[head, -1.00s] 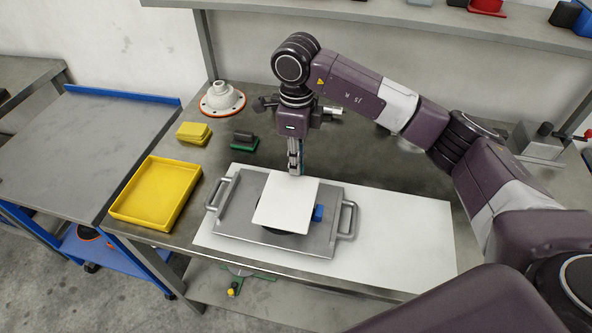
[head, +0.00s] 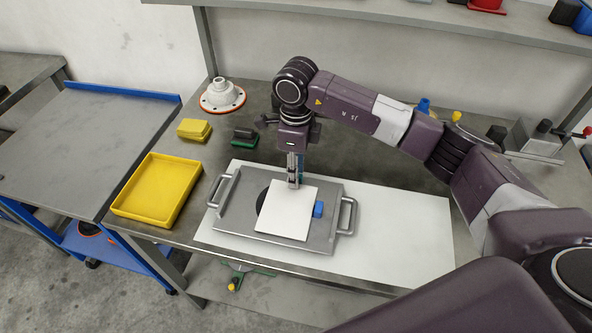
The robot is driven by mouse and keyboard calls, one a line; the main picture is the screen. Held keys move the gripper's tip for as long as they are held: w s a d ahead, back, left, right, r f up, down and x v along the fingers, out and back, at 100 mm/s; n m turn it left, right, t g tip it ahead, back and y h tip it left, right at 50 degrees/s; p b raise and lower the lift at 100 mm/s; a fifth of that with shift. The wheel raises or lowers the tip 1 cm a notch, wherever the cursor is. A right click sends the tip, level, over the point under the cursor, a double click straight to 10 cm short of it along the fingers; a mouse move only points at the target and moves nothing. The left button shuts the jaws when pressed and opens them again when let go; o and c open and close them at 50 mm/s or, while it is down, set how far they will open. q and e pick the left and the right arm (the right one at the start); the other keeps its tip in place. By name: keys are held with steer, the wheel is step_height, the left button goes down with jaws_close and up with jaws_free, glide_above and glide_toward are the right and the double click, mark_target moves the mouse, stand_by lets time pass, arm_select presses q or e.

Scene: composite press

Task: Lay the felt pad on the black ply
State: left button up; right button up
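The white square felt pad (head: 287,212) is at the middle of the metal tray plate (head: 239,219) in the head view. The black ply (head: 261,204) shows as a dark curved edge at the pad's left side; the pad hides the rest of it. My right gripper (head: 294,186) points down at the pad's far edge, its fingers close together and pinching that edge. I cannot tell whether the pad's underside touches the ply. My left gripper is not in view.
A small blue block (head: 318,209) sits on the plate right of the pad. A white sheet (head: 400,235) lies under the plate. A yellow tray (head: 157,190), yellow blocks (head: 194,130), a green-based block (head: 243,138) and a white flanged part (head: 222,96) stand to the left.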

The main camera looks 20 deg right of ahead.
steer(key=shift+r, duration=0.15)
steer(key=shift+r, duration=0.2)
step_height(320, 180, up, 12)
steer(key=b, duration=0.3)
steer(key=shift+f, duration=0.15)
